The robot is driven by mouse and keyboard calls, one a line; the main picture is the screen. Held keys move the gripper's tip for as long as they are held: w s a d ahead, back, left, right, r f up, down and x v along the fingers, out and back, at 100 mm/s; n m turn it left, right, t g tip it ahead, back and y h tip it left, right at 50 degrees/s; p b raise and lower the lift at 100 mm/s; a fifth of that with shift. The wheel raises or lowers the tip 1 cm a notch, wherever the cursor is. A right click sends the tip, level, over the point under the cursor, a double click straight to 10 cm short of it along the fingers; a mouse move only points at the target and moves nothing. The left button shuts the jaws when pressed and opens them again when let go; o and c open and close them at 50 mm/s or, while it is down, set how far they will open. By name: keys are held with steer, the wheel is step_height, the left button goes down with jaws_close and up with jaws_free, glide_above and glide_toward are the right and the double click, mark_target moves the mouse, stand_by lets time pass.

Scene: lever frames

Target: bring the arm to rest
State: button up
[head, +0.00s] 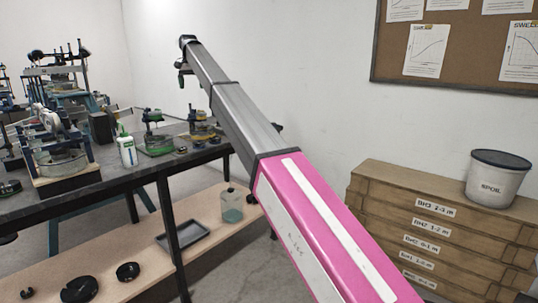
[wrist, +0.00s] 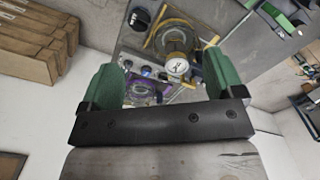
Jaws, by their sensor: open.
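My arm (head: 240,115), with a pink section and a grey section, reaches up and away across the head view, its far end high above the bench. My gripper (wrist: 160,68) shows in the wrist view with its two green fingers apart and nothing held between them. Past the fingers, some way off, lies equipment with a round dial gauge (wrist: 177,66) and brass-coloured parts. In the head view the fingers are too small to make out clearly.
A dark bench (head: 110,172) carries lever frames (head: 62,145), a white bottle (head: 127,150) and green apparatus (head: 157,140). A lower shelf (head: 130,250) holds a tray and black discs. Stacked wooden boxes (head: 425,225) with a spoil bucket (head: 497,180) stand right.

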steer(key=s+d+f, duration=0.4)
steer(key=d+f, duration=0.6)
steer(key=f, duration=0.4)
steer(key=s+d+f, duration=0.4)
steer(key=d+f, duration=0.7)
steer(key=f, duration=0.3)
steer(key=s+d+f, duration=0.3)
steer(key=d+f, duration=0.7)
steer(key=f, duration=0.4)
steer(key=s+d+f, duration=0.7)
steer(key=s, duration=0.3)
steer(key=s+d+f, duration=0.7)
steer(key=s+d, duration=0.1)
steer(key=s, duration=0.2)
steer(key=s+d+f, duration=0.7)
steer(key=s+d, duration=0.1)
steer(key=s, duration=0.3)
steer(key=shift+n, duration=0.3)
steer(key=shift+w+f, duration=0.1)
